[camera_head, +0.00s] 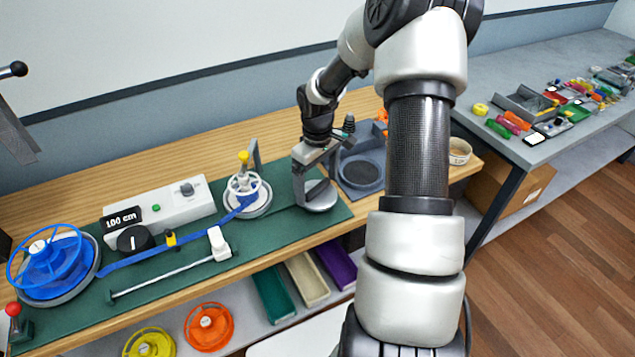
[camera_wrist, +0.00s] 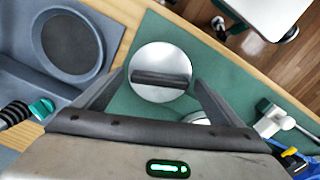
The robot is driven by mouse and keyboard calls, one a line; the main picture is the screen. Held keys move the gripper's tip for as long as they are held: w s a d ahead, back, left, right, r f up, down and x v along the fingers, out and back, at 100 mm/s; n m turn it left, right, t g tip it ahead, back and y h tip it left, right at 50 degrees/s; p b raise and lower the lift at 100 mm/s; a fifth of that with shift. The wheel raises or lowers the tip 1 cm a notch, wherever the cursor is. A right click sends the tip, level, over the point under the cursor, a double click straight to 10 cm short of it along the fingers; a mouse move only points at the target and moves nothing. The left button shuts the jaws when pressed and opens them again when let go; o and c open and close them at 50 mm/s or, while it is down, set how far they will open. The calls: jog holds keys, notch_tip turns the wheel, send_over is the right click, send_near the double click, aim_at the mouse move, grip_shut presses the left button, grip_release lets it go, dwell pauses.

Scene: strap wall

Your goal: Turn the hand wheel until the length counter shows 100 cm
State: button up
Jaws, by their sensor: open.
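The length counter (camera_head: 122,219) reads 100 cm on its black display, on a white box at the left.
A grey tray with a round dark pad (camera_head: 360,172) lies right of my gripper. A white block on a rod (camera_head: 218,243) and a red-knobbed lever (camera_head: 14,312) stand near the front edge. Spare orange (camera_head: 208,327) and yellow (camera_head: 150,343) reels lie on the shelf below.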

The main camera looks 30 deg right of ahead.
jog(key=c, duration=1.1)
jog(key=shift+o, duration=0.3)
jog(key=shift+m+b, duration=0.45)
jog(key=shift+m, duration=0.65)
jog(key=o, duration=1)
jog(key=shift+o, duration=0.2)
jog(key=shift+r, duration=0.1)
